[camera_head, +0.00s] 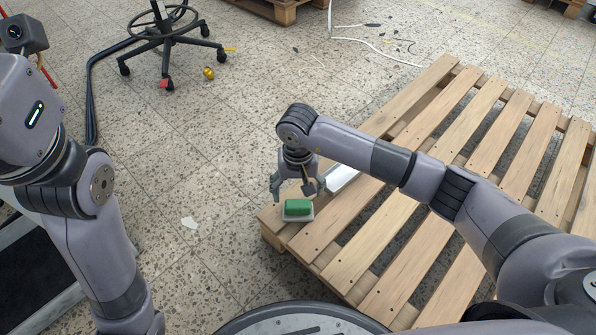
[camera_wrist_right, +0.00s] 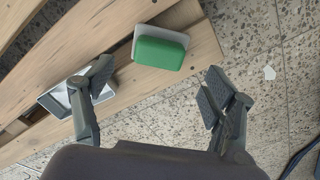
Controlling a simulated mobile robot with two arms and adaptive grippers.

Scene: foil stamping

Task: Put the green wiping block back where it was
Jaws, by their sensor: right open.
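The green wiping block (camera_head: 298,207) with a pale grey base lies on the corner of the wooden pallet (camera_head: 350,262). My right gripper (camera_head: 296,192) is open and empty just above and behind the block. In the right wrist view the block (camera_wrist_right: 160,50) shows ahead of the gap between the spread fingers (camera_wrist_right: 158,95), with neither finger touching it. My left arm (camera_head: 75,200) comes in at the left; its gripper is out of view.
A silver tray (camera_head: 341,177) lies on the pallet beside the right gripper, partly hidden by it; it also shows in the wrist view (camera_wrist_right: 57,100). A wheeled chair base (camera_head: 165,45) stands at the back left. Speckled floor lies left of the pallet.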

